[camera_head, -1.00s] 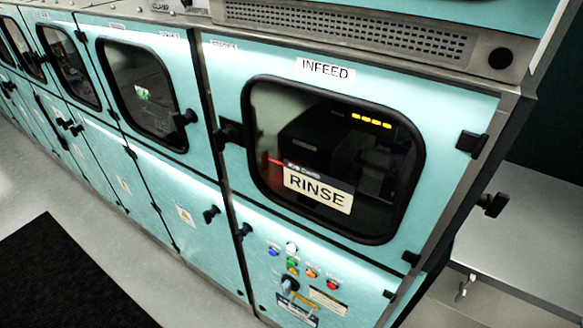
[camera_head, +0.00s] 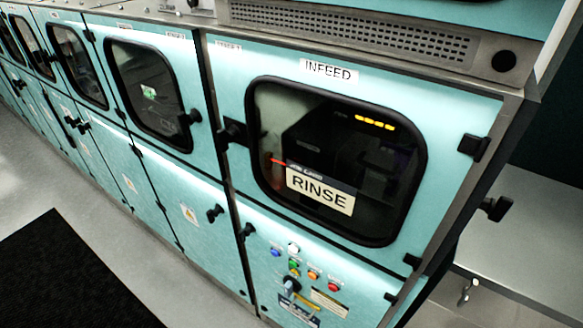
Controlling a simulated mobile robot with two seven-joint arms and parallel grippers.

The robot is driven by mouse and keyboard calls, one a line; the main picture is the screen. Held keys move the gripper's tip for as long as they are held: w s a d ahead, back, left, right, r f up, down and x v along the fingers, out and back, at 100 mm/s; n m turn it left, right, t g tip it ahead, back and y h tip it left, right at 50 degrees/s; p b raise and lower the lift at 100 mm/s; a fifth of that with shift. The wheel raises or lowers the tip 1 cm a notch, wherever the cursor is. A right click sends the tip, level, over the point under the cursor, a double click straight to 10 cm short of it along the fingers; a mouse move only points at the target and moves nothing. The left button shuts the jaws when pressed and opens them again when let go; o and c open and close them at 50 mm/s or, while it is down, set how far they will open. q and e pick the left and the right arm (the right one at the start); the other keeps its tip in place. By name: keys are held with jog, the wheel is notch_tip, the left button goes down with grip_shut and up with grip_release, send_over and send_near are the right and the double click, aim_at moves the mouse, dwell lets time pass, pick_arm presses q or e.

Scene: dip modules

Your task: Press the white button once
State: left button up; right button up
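The white button (camera_head: 293,247) is on the lower front panel of the teal machine, below the window with the RINSE sign. It is the topmost of a small cluster of buttons. A blue button (camera_head: 276,253) is to its left, a green one (camera_head: 294,264) just below it, an orange one (camera_head: 313,274) and a red one (camera_head: 334,286) to its lower right. Nothing covers the white button. Neither of my grippers shows in the head view.
A dark rotary handle (camera_head: 290,286) sits below the buttons. The INFEED door window (camera_head: 335,160) is above them. A grey table (camera_head: 530,235) stands at the right. A black mat (camera_head: 65,275) lies on the open floor at the left.

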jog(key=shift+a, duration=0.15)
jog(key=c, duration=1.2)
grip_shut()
